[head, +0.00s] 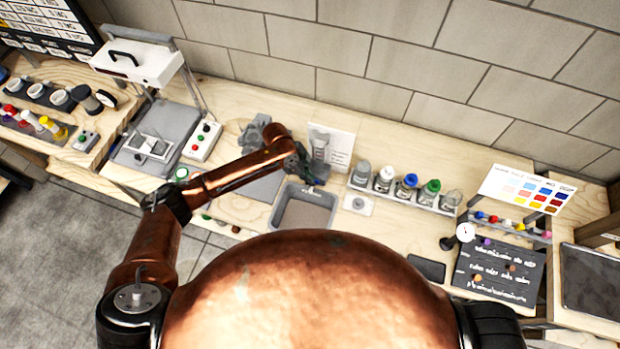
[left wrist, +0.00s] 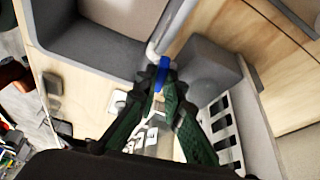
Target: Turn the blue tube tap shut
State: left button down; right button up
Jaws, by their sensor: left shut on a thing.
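The blue tap (left wrist: 164,72) sits on a pale grey tube (left wrist: 172,26) in the left wrist view. My left gripper (left wrist: 166,80) has its two green fingers closed around the tap, one on each side. The fingers hide part of the tap. In the head view my left gripper (head: 306,170) is at the back edge of a grey tub, and only a small bit of blue shows beside it. How far the tap is turned I cannot tell. My right gripper is out of view.
The grey tub (head: 274,219) stands just in front of the left gripper. A rack of capped bottles (head: 405,195) is to its right, and a white card (head: 341,146) stands behind. A grey block (left wrist: 208,70) is close beside the fingers in the left wrist view.

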pick_arm(q)
jog(key=shift+w+m+g+b, duration=0.2)
jog(key=shift+m+g+b, duration=0.15)
jog(key=shift+m, duration=0.75)
jog(key=shift+r, duration=0.1)
jog(key=c, duration=2.3)
grip_release()
jog(key=shift+s, duration=0.1)
jog(key=v, duration=1.2)
jog(key=shift+d, duration=0.2)
